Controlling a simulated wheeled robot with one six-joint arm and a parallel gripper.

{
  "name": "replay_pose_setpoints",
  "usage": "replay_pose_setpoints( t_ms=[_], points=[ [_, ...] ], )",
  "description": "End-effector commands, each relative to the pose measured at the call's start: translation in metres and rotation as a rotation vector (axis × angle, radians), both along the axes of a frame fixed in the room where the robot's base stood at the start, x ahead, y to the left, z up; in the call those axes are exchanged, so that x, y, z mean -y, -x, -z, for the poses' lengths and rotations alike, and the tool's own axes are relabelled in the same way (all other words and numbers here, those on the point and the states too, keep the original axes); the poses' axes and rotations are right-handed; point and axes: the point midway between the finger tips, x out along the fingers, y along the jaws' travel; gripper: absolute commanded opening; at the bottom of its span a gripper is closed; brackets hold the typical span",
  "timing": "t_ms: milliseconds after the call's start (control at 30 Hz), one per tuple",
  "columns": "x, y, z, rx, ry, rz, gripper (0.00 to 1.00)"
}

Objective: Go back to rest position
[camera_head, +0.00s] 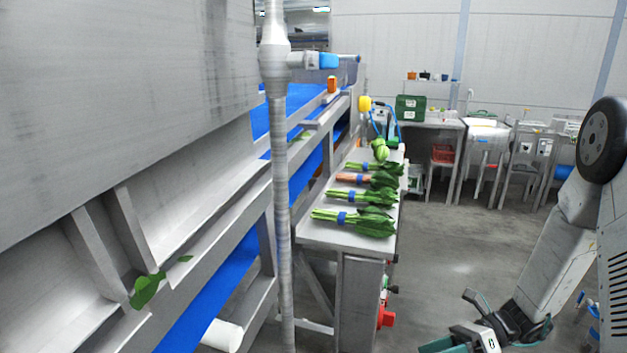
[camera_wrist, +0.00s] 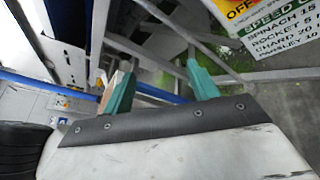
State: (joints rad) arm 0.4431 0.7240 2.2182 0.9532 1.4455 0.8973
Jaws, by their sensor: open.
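My gripper (camera_wrist: 159,68) shows in the wrist view with its two teal fingers apart and nothing between them, so it is open and empty. In the head view my arm reaches down at the right edge, and its end is low in the bottom right, over the floor and clear of the bench. Part of my gripper is cut off by the bottom edge there.
Several bunches of greens (camera_head: 352,217) lie on a narrow steel bench (camera_head: 318,234) in the middle. A blue conveyor (camera_head: 215,290) and steel chutes fill the left. A loose leaf (camera_head: 146,290) lies on a chute. A sign (camera_wrist: 275,25) shows close in the wrist view. Floor right of the bench is open.

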Motion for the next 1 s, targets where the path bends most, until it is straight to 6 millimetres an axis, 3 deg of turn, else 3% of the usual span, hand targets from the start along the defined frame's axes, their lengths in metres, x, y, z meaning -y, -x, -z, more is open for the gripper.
replay_pose_setpoints(
  t_ms=[200,500,800,1000],
  points=[
    [-0.004,0.042,-0.055,0.411,0.115,-0.371,0.59],
    [0.005,0.096,-0.120,0.904,0.236,-0.922,0.59],
    [0.018,0.139,-0.175,1.244,0.359,-1.425,0.59],
    [0.022,0.164,-0.208,1.389,0.490,-1.669,0.59]
  ],
)
